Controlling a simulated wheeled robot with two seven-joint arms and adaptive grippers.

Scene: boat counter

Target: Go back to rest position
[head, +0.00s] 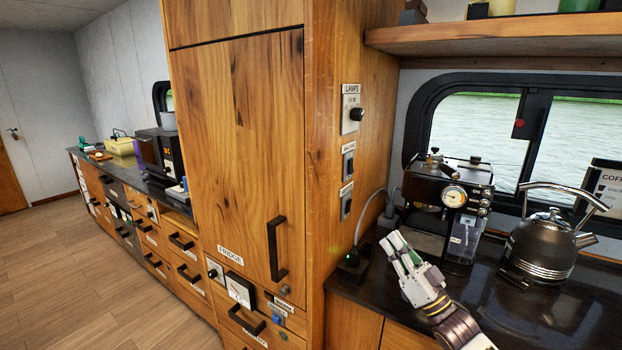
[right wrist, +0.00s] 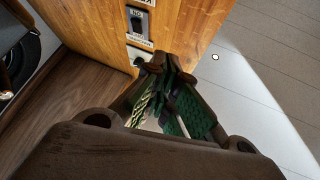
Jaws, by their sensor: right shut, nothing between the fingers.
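My right gripper (head: 392,243) is in the head view, over the front of the dark counter (head: 350,285), with its fingers pointing up and to the left. It is shut and empty. It is left of and in front of the espresso machine (head: 452,200), and overlaps it slightly in the picture. In the right wrist view the fingers (right wrist: 175,68) come together below the wooden panel with its switches (right wrist: 137,25). My left gripper is in neither view.
A tall wooden fridge cabinet (head: 235,150) stands left of my right gripper. Its side carries a lamp knob (head: 356,114) and switches. A kettle (head: 545,245) stands on the counter at right. A wooden shelf (head: 490,42) hangs above. The floor (head: 90,270) at left is clear.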

